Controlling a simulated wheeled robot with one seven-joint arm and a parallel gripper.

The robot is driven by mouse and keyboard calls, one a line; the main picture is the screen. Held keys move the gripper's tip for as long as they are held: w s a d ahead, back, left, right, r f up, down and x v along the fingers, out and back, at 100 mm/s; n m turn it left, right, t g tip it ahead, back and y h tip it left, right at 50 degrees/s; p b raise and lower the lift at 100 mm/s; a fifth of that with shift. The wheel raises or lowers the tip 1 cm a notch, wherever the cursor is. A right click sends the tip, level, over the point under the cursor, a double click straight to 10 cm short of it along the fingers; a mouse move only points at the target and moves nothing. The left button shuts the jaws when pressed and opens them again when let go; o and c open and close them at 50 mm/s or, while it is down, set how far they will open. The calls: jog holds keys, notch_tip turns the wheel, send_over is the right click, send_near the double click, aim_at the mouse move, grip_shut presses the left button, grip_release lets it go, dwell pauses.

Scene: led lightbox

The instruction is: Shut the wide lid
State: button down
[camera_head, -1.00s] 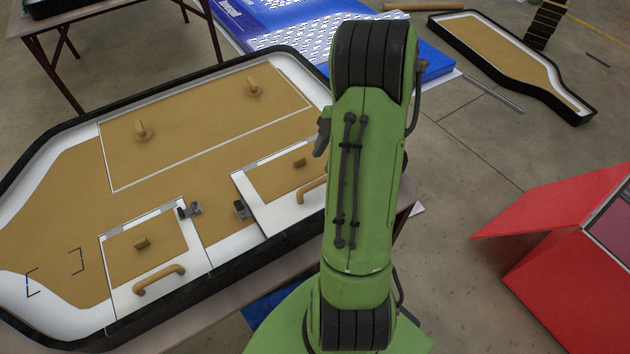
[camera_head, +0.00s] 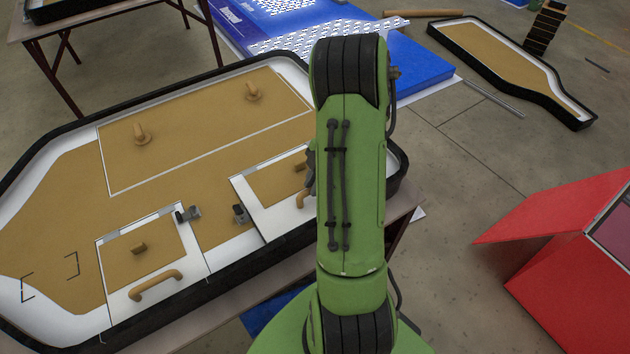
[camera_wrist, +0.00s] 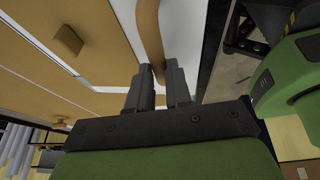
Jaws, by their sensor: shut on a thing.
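The light box (camera_head: 50,150) is a large wooden board in a black frame on a table. A wide wooden panel (camera_head: 200,130) with two round pegs fills its back. Two smaller lids with white borders sit at its front: a left lid (camera_head: 120,250) and a right lid (camera_head: 262,188), each with a small knob and a bar handle. I cannot tell which is the wide lid. In the wrist view my gripper (camera_wrist: 159,74) is shut on the wooden bar handle (camera_wrist: 151,35) of the right lid. My arm hides that lid's right part and my gripper in the head view.
Metal latches (camera_head: 188,213) sit between the two front lids. A red box (camera_head: 570,240) stands on the floor at right. Open floor shows right of my arm.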

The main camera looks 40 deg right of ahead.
aim_at(314, 202)
jog(key=shift+f, duration=0.1)
jog(key=f+b, duration=0.2)
jog(key=s+f+b, duration=0.1)
jog(key=b, duration=0.2)
jog(key=shift+a+f, duration=0.1)
jog(key=shift+f, duration=0.25)
jog(key=shift+s+a, duration=0.1)
jog(key=shift+s, duration=0.1)
jog(key=c, duration=1.1)
grip_release()
jog(key=shift+r, duration=0.1)
jog(key=shift+o, duration=0.2)
jog(key=shift+r, duration=0.1)
jog(key=shift+d+r, duration=0.25)
jog(key=shift+r, duration=0.15)
jog(key=p+v, duration=0.5)
jog(key=v, duration=0.9)
jog(key=shift+r, duration=0.4)
